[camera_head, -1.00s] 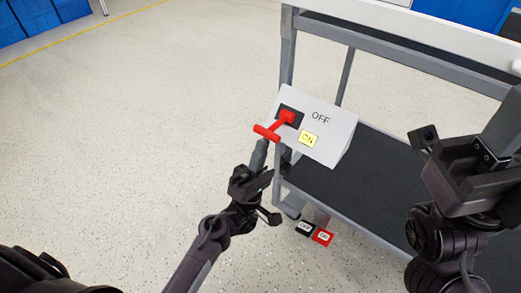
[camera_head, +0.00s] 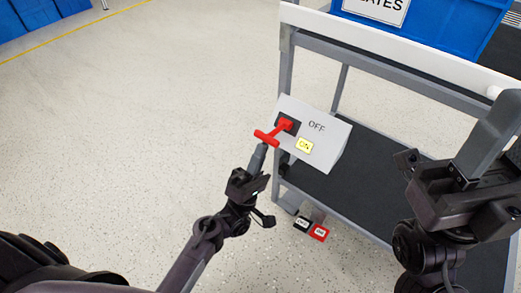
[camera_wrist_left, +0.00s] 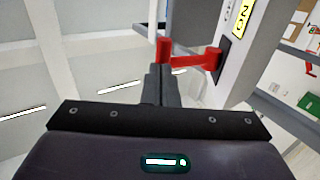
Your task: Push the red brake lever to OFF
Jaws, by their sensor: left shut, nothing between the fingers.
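The red brake lever (camera_head: 275,131) sticks out from a dark plate on a white panel (camera_head: 322,128) and ends in a red crossbar. OFF is printed to its right, and a yellow ON label (camera_head: 304,145) sits below right. My left gripper (camera_head: 260,151) is shut and empty, its tips just below the crossbar. In the left wrist view the shut fingers (camera_wrist_left: 159,75) stand close under the lever (camera_wrist_left: 190,55); whether they touch it I cannot tell. My right gripper (camera_head: 425,160) is at the right, away from the panel; its jaw state is unclear.
The panel is fixed to a grey cart frame (camera_head: 285,75) with a dark shelf (camera_head: 345,195). Black (camera_head: 302,223) and red (camera_head: 319,232) pedals sit low by the cart. A blue crate (camera_head: 440,22) is at the top right.

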